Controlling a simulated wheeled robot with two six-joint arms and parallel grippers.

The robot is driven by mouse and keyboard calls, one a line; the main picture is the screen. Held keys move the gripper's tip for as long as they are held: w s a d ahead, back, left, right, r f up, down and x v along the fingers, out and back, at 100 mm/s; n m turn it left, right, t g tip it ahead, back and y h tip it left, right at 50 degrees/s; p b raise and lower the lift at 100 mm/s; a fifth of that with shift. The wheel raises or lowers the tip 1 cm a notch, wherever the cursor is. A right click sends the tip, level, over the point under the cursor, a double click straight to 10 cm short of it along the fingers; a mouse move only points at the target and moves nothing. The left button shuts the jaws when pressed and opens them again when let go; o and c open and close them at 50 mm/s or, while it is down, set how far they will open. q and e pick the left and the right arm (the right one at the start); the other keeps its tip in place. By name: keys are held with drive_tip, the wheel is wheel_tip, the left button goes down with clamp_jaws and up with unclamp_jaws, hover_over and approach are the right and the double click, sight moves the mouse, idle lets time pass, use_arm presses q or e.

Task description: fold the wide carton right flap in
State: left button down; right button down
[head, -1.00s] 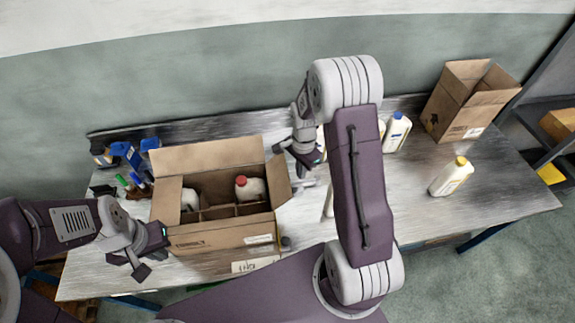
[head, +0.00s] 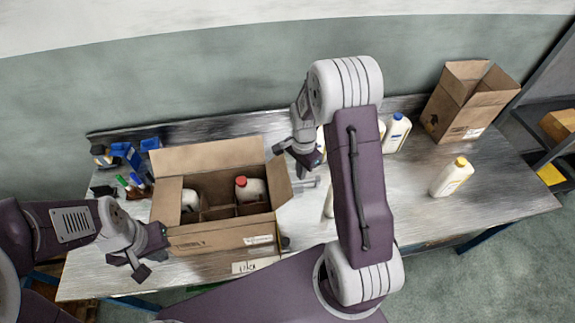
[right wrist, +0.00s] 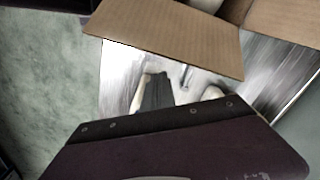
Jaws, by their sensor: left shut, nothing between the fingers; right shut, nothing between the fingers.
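The wide carton (head: 208,240) stands open on the table, with dividers and two white bottles inside, one with a red cap (head: 241,182). Its right flap (head: 279,181) sticks up and outward at the right side. The flap is seen closely in the right wrist view (right wrist: 170,38). The left flap (head: 167,200) and back flap (head: 207,156) are also up. My right gripper (head: 287,162) is shut and empty, just behind and right of the right flap; whether it touches is unclear. My left gripper (head: 142,266) is shut and empty at the carton's front left.
A narrow carton (head: 464,105) stands open at the back right. A yellow-capped bottle (head: 452,177) and a blue-capped bottle (head: 397,133) stand on the table (head: 500,190). Blue tools and small items (head: 127,155) lie left of the carton. My right arm hides the table's middle.

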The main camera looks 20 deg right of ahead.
idle(0.5)
drive_tip(key=w+a+p, duration=0.1)
drive_tip(key=w+a, duration=0.3)
drive_tip(key=a, duration=1.3)
drive_tip(key=shift+p, duration=0.3)
drive_tip(key=shift+f, duration=0.15)
wheel_tip(320, 180, down, 2)
drive_tip(key=shift+f+b, duration=0.15)
drive_tip(key=shift+b, duration=0.75)
